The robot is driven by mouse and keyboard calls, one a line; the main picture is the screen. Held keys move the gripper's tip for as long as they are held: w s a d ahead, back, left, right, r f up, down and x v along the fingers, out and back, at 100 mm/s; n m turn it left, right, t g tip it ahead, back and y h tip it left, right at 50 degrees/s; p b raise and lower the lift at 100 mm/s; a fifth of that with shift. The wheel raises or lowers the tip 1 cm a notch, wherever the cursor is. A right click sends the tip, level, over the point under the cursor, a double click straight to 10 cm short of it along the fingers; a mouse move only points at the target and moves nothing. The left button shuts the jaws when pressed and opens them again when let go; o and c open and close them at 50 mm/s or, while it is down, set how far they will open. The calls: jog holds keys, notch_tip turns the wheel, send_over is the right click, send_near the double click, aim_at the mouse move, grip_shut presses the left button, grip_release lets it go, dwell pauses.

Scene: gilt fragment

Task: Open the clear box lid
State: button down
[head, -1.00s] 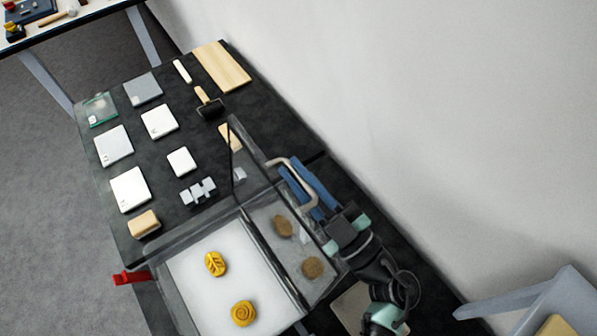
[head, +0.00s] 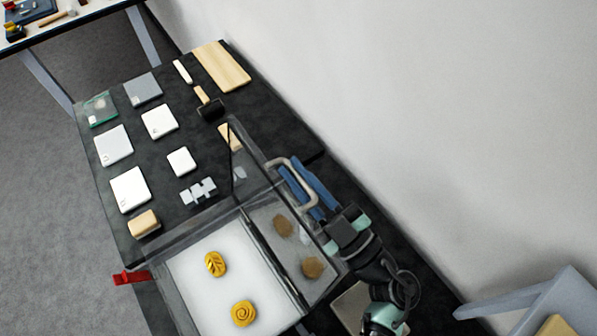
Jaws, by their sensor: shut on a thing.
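The clear box (head: 178,296) stands at the front of the dark table, with a white floor inside. Two yellow-gold carved pieces lie in it, one leaf-patterned (head: 215,264) and one spiral (head: 243,313). The clear lid (head: 262,212) is raised and tilted on the right side of the box. A pale curved handle (head: 303,186) is on the lid's outer face. My gripper (head: 308,188), with blue fingers, is shut on this handle from the right. Two brownish shapes show in or through the lid; I cannot tell if they are reflections.
Several white and grey tiles (head: 128,190), a roller (head: 210,105), a wooden board (head: 221,67) and a tan block (head: 144,223) lie on the table beyond the box. A red item (head: 131,277) is at the box's left. A white wall (head: 420,120) rises at right.

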aim_at(274, 186)
jog(key=s+a+n, duration=0.1)
jog(key=s+a+r+n+g+p, duration=0.1)
jog(key=a+n, duration=0.1)
jog(key=shift+s+a+r+y, duration=0.15)
jog(key=shift+s+y, duration=0.1)
jog(key=shift+y, duration=0.15)
jog(key=c, duration=1.2)
grip_release()
jog(key=shift+b+v, duration=2.45)
jog(key=shift+v, duration=4.05)
jog(key=shift+r, duration=0.1)
